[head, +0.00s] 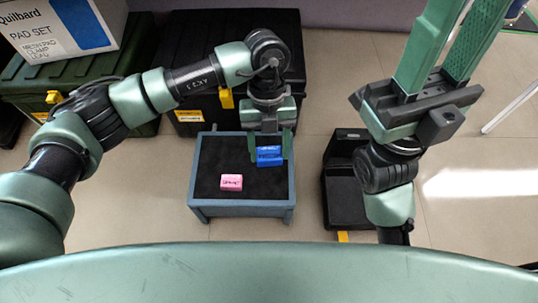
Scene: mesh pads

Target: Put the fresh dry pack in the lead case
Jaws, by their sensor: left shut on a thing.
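A blue pack (269,156) with a small printed label is between the fingertips of my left gripper (268,146), which points down and is shut on it. The pack is over the right part of a grey-blue stand (243,209) with a dark top; I cannot tell whether it touches that top. A pink pack (231,182) lies on the stand, left and nearer. Both labels are too small to read. My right gripper (468,22) points up at the upper right, its fingers apart and empty, tips cut off. I cannot tell which container is the lead case.
A black open tray or case (340,195) stands on the floor right of the stand, partly behind my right arm. Black (216,112) and dark green (28,92) cases stand behind. A "PAD SET" carton (58,32) rests on the green one.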

